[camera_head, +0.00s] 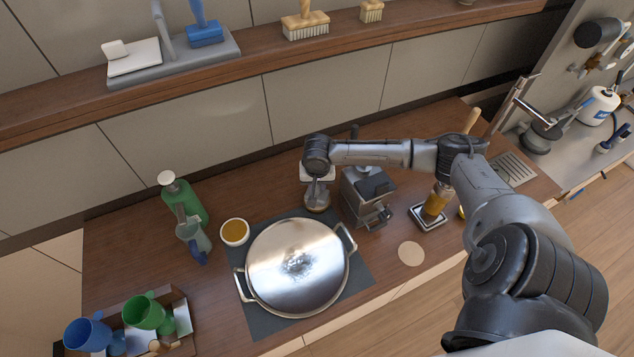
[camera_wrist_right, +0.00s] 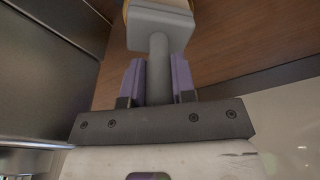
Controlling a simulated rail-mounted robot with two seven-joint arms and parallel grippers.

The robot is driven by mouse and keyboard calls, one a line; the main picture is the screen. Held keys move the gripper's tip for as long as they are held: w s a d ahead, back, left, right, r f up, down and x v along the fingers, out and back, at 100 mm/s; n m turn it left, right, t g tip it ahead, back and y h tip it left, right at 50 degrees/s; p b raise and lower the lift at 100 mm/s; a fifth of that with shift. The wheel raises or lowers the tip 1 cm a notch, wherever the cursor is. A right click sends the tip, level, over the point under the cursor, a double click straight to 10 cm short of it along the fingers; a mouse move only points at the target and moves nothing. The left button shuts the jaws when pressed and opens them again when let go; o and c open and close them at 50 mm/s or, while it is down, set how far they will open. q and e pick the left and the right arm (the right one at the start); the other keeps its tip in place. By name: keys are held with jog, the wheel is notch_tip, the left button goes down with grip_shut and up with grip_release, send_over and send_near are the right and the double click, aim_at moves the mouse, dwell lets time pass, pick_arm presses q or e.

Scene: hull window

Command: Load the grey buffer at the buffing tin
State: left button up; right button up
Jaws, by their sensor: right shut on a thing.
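My right arm reaches in from the right in the head view, and its gripper (camera_head: 317,187) points down left of the grey machine. In the wrist view the right gripper (camera_wrist_right: 159,78) is shut on the stem of a grey buffer (camera_wrist_right: 160,30). Its purple-padded fingers lie on both sides of the stem. The buffer's block head lies beyond the fingertips, with a tan rim partly showing behind it. A small round tin (camera_head: 235,232) with amber contents stands on the counter, left of the gripper. I cannot tell what the buffer's head touches. My left gripper is out of view.
A lidded steel pan (camera_head: 298,265) sits on a dark mat in front. A grey machine (camera_head: 367,195) stands close right of the gripper. A green bottle (camera_head: 184,197) stands at left, and a crate (camera_head: 184,325) with cups at front left. A wall shelf (camera_head: 265,60) runs behind.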

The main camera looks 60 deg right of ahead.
jog(key=shift+f, duration=0.5)
dwell(0.6)
dwell(0.6)
dwell(0.7)
jog(key=shift+p, duration=0.45)
jog(key=shift+f, duration=0.15)
dwell(0.8)
dwell(0.5)
